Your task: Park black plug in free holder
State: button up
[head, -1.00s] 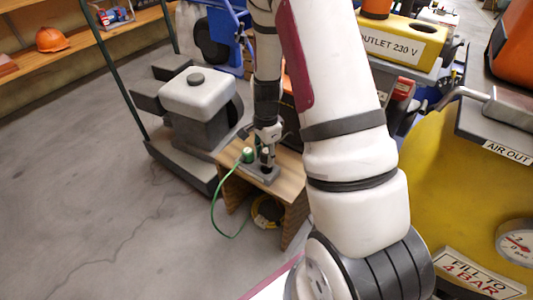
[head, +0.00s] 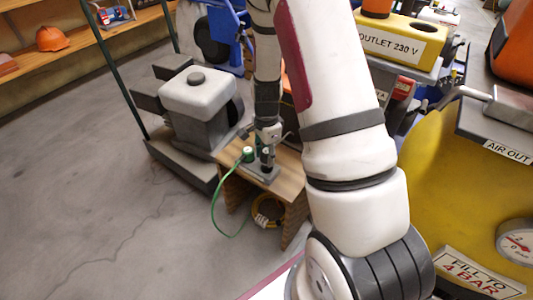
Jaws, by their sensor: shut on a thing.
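A grey holder block (head: 256,172) sits on a small wooden stand. A green plug (head: 248,154) with a green cable stands at the block's left end. My gripper (head: 267,148) points down over the right part of the block. It is shut on a dark upright piece, the black plug (head: 267,162), which is small and partly hidden by the fingers. The black plug is at or just above the block, right beside the green plug. I cannot tell whether it is seated in the block. The holder opening under it is hidden.
The green cable (head: 213,212) loops off the stand's left side to the floor. A yellow coil (head: 266,211) lies under the wooden stand (head: 292,178). A grey-white machine (head: 197,95) stands close behind left. A yellow tank (head: 450,190) is at right. Floor at left is clear.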

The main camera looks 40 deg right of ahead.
jog(key=shift+f+b, duration=1.45)
jog(key=shift+f, duration=0.65)
jog(key=o, duration=1.3)
notch_tip(320, 180, up, 12)
jog(key=shift+r, duration=0.1)
